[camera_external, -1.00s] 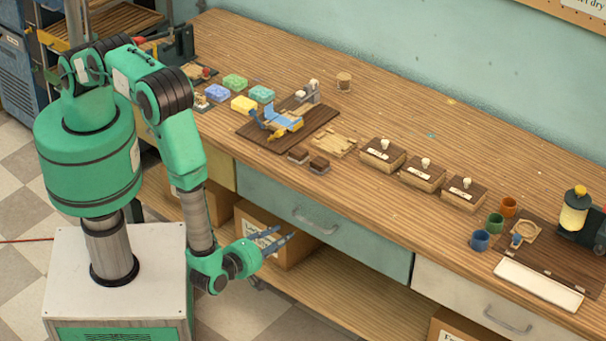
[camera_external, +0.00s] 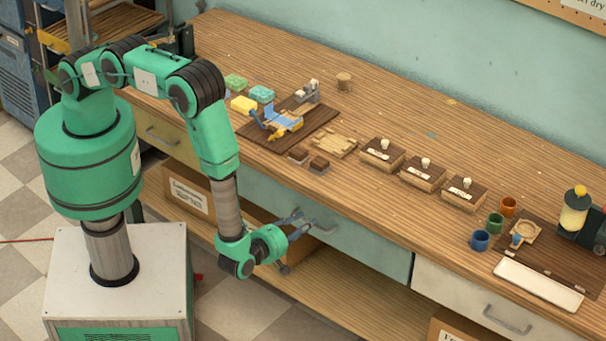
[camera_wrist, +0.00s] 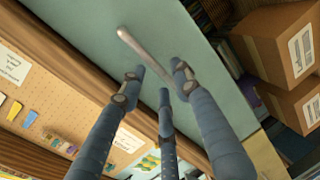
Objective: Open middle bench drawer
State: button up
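The middle bench drawer (camera_external: 372,247) has a pale green front and is shut, flush under the benchtop. Its grey bar handle (camera_external: 325,228) is partly hidden by my fingers in the external view. My gripper (camera_external: 301,222) is at the left part of the handle, with its fingers spread. In the wrist view, the drawer front (camera_wrist: 190,28) fills the upper middle, and the handle (camera_wrist: 143,48) runs slantwise just beyond the fingertips of my gripper (camera_wrist: 160,80). The fingers are apart with nothing between them. I cannot tell whether a finger touches the handle.
A yellow drawer (camera_external: 165,138) is to the left and a white drawer (camera_external: 470,300) to the right, both shut. Cardboard boxes (camera_external: 190,197) stand on the lower shelf (camera_external: 320,285). The benchtop (camera_external: 240,55) carries soaps, wooden boxes and cups. The floor before the drawer is clear.

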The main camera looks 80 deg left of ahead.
jog(key=shift+x, duration=1.6)
grip_shut()
